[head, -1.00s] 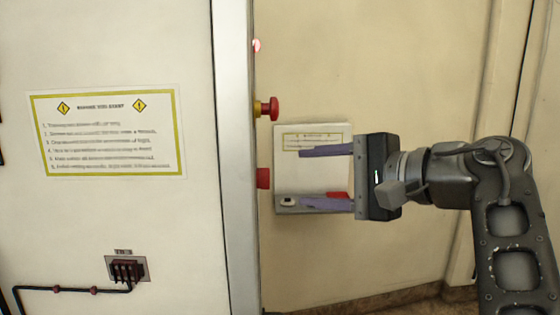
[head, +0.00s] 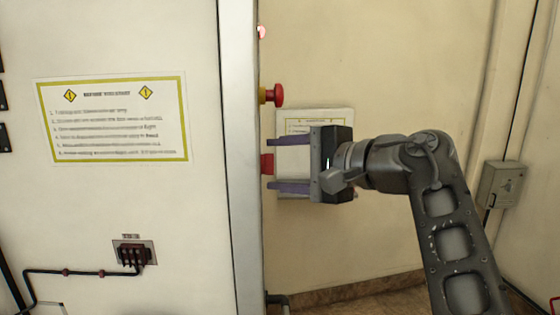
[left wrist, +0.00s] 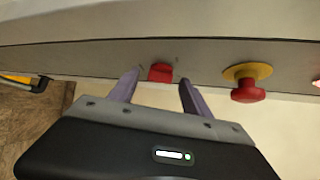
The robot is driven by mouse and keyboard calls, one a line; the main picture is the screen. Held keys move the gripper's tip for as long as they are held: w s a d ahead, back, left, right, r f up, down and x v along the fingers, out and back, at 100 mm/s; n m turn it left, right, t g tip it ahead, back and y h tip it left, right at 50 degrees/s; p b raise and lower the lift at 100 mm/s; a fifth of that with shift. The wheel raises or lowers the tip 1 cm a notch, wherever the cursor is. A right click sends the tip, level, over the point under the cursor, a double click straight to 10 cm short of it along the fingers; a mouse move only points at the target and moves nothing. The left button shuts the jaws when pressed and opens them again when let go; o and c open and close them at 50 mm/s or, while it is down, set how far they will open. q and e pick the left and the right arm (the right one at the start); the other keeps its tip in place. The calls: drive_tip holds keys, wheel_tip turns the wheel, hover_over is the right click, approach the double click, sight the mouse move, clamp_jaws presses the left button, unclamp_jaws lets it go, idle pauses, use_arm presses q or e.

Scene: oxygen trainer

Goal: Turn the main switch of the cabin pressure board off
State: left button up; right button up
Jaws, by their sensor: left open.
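A red switch (head: 267,163) sticks out from the side face of the cabinet, below a red mushroom button on a yellow base (head: 275,95). I take it as the main switch; no label on it can be read. My left gripper (head: 271,165) is open, its purple fingers pointing at the cabinet side, one above and one below the switch. In the left wrist view the red switch (left wrist: 160,73) lies between the fingertips, with a gap on both sides. I cannot tell how deep the fingers reach around it. My right gripper is not in view.
A pale light (head: 261,32) sits above the mushroom button. A white notice board (head: 300,125) hangs on the wall behind my gripper. The cabinet front carries a yellow-bordered sign (head: 115,120) and a dark connector (head: 131,253). A grey box (head: 500,185) is on the right wall.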

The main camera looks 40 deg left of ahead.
use_arm(q)
drive_tip(key=shift+a, duration=0.15)
drive_tip(key=shift+c, duration=0.3)
drive_tip(key=shift+f, duration=0.1)
clamp_jaws()
